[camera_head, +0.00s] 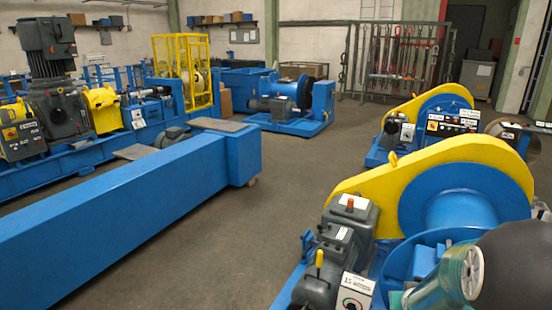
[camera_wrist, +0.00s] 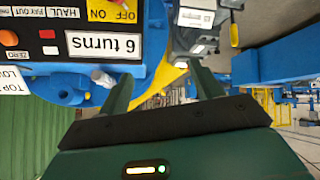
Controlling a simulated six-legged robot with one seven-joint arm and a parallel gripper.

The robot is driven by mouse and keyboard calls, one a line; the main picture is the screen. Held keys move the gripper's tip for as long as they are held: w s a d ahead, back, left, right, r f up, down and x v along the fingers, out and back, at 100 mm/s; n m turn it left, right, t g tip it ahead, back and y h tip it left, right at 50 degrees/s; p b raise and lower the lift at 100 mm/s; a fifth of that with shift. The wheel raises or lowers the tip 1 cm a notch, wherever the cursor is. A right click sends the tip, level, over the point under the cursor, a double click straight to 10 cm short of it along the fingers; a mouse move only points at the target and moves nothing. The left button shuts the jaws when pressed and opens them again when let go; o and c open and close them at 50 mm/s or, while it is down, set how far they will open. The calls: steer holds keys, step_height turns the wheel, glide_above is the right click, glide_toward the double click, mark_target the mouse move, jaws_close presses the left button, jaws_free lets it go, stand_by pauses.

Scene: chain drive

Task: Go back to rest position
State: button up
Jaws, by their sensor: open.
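In the wrist view my gripper (camera_wrist: 163,88) is open, with its two dark green fingers apart and nothing between them. A control panel (camera_wrist: 50,50) with a white "6 turns" label (camera_wrist: 103,45), a yellow switch plate (camera_wrist: 111,10) and red and orange buttons lies close by at the upper left. A yellow guard (camera_wrist: 165,78) shows beyond the fingers. In the head view a near winch has a yellow chain guard (camera_head: 405,185), a blue drum (camera_head: 465,200) and a grey motor box (camera_head: 345,235). My gripper's fingers do not show in the head view.
A second winch with a yellow guard (camera_head: 430,105) stands behind the near one. A long blue beam (camera_head: 120,205) runs along the left. The grey floor (camera_head: 290,190) between is clear. A rack with hanging chains (camera_head: 395,60) stands at the back. Green ribbed metal (camera_wrist: 35,135) is beside my gripper.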

steer(key=s+a+r+y, duration=0.1)
steer(key=s+a+r, duration=0.2)
steer(key=a+r, duration=0.45)
steer(key=s+a+r+n+g+y, duration=0.1)
steer(key=s+a+r, duration=0.5)
steer(key=s, duration=0.3)
steer(key=s+a+r+n+g+y, duration=0.1)
steer(key=s+a+r+g, duration=0.1)
steer(key=s+a+r, duration=0.4)
steer(key=shift+s+a+r+y, duration=0.4)
steer(key=shift+s+a, duration=0.7)
steer(key=shift+s, duration=1.05)
